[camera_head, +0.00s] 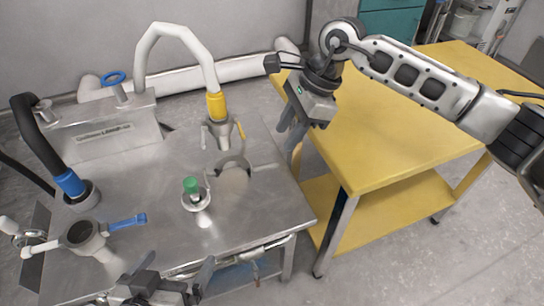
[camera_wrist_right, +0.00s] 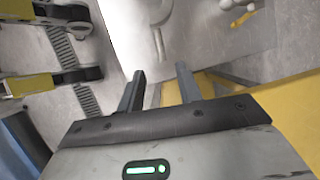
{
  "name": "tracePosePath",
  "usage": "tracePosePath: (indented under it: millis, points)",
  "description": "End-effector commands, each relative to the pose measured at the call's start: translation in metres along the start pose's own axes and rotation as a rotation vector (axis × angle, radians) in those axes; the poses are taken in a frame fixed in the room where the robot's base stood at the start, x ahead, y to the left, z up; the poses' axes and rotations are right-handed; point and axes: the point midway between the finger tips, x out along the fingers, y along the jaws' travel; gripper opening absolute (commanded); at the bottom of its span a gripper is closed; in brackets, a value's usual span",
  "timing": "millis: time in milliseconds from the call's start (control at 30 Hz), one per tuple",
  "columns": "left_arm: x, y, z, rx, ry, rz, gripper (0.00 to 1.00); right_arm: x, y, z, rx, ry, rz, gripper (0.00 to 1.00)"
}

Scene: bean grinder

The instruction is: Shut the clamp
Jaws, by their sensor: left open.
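I cannot tell for certain which fitting is the clamp. A ring-shaped metal fitting with a blue handle (camera_head: 85,236) stands at the left of the steel table, its handle pointing right. Another metal fitting with a yellow handle (camera_head: 217,132) sits below the yellow end of the white hose. A curved metal piece (camera_head: 233,162) lies in front of it on the tabletop. My left gripper (camera_head: 165,276) is open and empty at the front edge. My right gripper (camera_head: 290,125) hangs past the table's right side, pointing down; its fingers are apart and empty in the wrist view (camera_wrist_right: 160,85).
The steel table (camera_head: 250,215) carries a green-topped fitting (camera_head: 192,187), a steel box (camera_head: 110,135) and a black hose with a blue end (camera_head: 45,150). A yellow cart (camera_head: 385,140) stands right of the table, below my right arm. A latch hangs at the table's front edge.

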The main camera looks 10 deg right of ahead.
Motion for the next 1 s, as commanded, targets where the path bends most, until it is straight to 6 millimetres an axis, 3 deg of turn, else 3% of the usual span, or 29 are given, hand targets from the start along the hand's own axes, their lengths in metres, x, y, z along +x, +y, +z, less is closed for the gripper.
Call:
tracePosePath:
  millis: [200,400,833,967,1000]
  points:
    - [0.001,0.000,0.001,0.001,0.002,-0.001,1.00,0.048,0.001,0.000,0.000,-0.002,0.004,0.35]
    - [0.001,0.000,0.001,0.002,0.004,-0.001,1.00,0.075,0.000,0.001,0.001,-0.002,0.001,0.35]
    - [0.001,0.000,0.000,0.002,0.006,0.000,1.00,0.084,0.000,0.000,0.001,-0.001,0.000,0.35]
    - [0.001,0.000,0.000,0.002,0.006,0.000,1.00,0.084,0.000,0.000,0.001,-0.001,0.000,0.02]
    - [0.001,0.000,0.000,0.002,0.006,0.000,1.00,0.084,0.000,0.000,0.001,-0.001,0.000,0.00]
